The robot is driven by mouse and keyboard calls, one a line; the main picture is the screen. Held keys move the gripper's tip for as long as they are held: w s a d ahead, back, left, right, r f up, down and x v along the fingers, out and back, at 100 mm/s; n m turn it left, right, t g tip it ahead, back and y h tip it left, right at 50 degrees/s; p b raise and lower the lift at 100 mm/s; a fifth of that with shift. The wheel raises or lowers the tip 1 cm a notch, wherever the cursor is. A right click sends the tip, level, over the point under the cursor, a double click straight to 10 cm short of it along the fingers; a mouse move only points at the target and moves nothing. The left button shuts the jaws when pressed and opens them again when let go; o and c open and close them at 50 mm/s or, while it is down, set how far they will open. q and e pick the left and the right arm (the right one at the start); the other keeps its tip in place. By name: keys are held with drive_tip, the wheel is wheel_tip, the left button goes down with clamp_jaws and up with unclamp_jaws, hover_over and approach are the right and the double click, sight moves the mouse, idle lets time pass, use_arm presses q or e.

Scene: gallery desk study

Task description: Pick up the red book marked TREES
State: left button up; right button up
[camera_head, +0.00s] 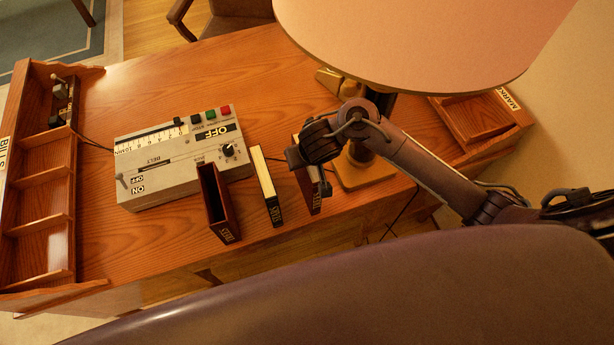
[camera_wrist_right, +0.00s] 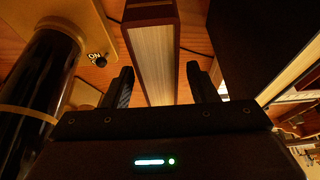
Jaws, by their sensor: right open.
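A red-brown book (camera_head: 312,200) with pale pages stands on the desk near its front edge, partly hidden under my right gripper (camera_head: 310,171). Its spine lettering is too small and covered to read in the head view. In the right wrist view the book (camera_wrist_right: 154,55) shows its pale page edge and dark red cover, ahead of and between the two fingers of my right gripper (camera_wrist_right: 160,70). The fingers are apart, and no grip on the book shows. My left gripper is out of view.
A black book marked STARS (camera_head: 266,188) stands left of it, then a dark red open-topped case (camera_head: 217,200). A grey control box (camera_head: 165,165) is further left. The lamp base (camera_head: 365,172) is close on the right, under a wide round shade (camera_head: 420,40).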

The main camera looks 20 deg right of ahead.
drive_tip(key=shift+f, duration=0.15)
idle(0.8)
clamp_jaws()
